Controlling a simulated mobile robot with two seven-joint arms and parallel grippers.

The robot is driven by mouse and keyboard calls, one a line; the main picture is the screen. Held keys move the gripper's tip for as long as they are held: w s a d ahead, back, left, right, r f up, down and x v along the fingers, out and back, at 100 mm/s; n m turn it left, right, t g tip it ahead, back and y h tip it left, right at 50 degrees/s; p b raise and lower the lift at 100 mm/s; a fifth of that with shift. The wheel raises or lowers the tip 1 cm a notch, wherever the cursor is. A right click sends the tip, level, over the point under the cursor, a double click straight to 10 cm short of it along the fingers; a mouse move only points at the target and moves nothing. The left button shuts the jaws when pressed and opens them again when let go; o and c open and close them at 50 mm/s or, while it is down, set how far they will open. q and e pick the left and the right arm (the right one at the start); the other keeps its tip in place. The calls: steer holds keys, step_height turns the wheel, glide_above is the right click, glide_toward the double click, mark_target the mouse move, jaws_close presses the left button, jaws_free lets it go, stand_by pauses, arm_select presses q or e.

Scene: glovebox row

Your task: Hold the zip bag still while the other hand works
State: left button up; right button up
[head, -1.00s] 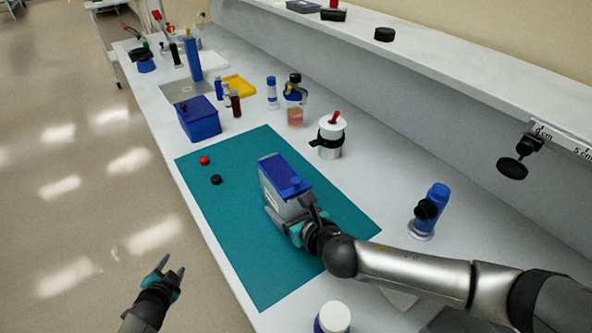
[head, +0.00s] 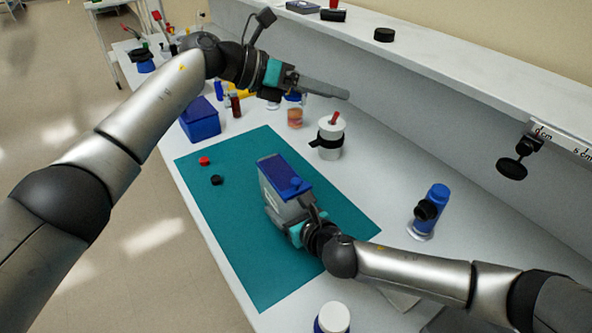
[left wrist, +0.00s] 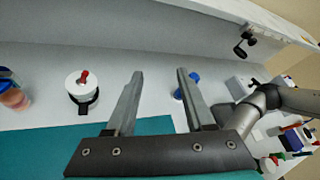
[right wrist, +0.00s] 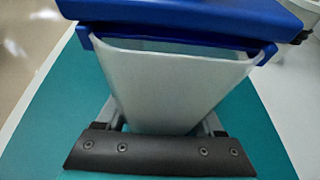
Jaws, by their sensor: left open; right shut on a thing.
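The zip bag (head: 280,207), a pale pouch with a blue top, stands on the teal mat (head: 258,270). My right gripper (head: 303,222) is shut on the bag's lower part. In the right wrist view, the bag's whitish body (right wrist: 170,85) sits between the fingers, under the blue top (right wrist: 190,15). My left gripper (head: 335,92) is open and empty, raised above the bench beyond the mat. In the left wrist view, its fingers (left wrist: 160,75) are apart with nothing between them.
Red (head: 204,161) and black (head: 216,180) caps lie on the mat. A blue box (head: 200,122), a white jar with a black clamp (head: 329,140) and a blue bottle (head: 432,205) stand around it. A white-capped bottle (head: 333,318) is at the near edge. A shelf runs behind.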

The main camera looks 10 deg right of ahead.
arm_select(q)
steer(key=s+m+g+y, duration=0.2)
steer(key=s+m+y, duration=0.2)
steer(key=s+m, duration=0.1)
steer(key=m+t+y, duration=0.2)
steer(key=m+y, duration=0.4)
steer(key=y, duration=0.3)
glide_toward(296, 180)
steer(key=shift+n, duration=0.3)
step_height(296, 180, down, 8)
steer(key=shift+d+f, duration=0.1)
steer(key=shift+d, duration=0.05)
jaws_close()
stand_by(0.5)
